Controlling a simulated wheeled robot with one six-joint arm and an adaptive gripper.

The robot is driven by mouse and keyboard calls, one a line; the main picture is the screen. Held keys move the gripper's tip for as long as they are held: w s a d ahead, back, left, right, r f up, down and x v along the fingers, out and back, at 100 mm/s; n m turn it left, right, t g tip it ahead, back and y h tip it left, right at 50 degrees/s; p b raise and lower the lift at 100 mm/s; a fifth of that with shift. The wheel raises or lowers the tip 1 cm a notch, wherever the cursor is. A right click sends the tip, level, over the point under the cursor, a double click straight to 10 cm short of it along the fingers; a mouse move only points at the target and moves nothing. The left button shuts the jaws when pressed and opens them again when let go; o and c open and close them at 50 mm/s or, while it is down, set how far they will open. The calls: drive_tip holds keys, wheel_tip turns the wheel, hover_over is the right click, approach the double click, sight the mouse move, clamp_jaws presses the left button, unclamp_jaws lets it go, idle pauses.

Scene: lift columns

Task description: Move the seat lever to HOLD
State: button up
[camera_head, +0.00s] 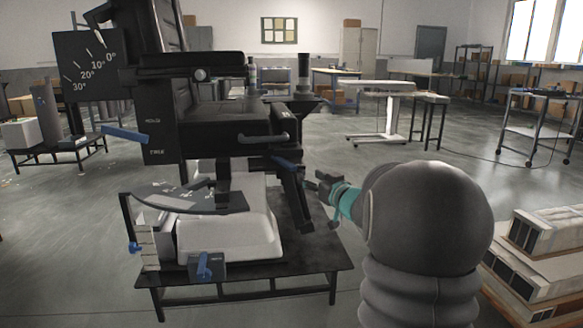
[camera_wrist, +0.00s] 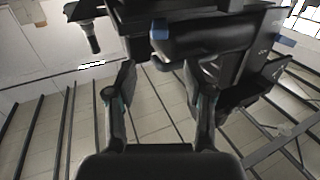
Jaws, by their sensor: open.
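A black seat unit (camera_head: 225,122) stands on a light base over a low black table. A dark side panel (camera_head: 160,135) on its left bears two small labels, blurred, perhaps HOLD above and FREE below. A blue lever (camera_head: 126,134) sticks out to the left at that panel, between the labels' heights. Another blue handle (camera_head: 287,163) is under the seat's right side. My gripper (camera_head: 325,186) is right of the unit, apart from the panel lever. In the wrist view my gripper (camera_wrist: 160,100) has its fingers spread with nothing between them, below a dark part with a blue end (camera_wrist: 160,26).
More blue handles sit low on the unit, at its left (camera_head: 134,247) and front (camera_head: 207,266). An angle plate (camera_head: 90,65) stands at upper left. The low black table (camera_head: 300,268) is an obstacle. Stacked boxes (camera_head: 535,260) stand at right. Open floor lies behind.

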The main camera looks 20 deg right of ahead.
sight(294, 167)
drive_tip(key=w, duration=0.7)
drive_tip(key=w+a, duration=0.1)
drive_tip(key=w, duration=0.2)
drive_tip(key=shift+w, duration=0.3)
clamp_jaws()
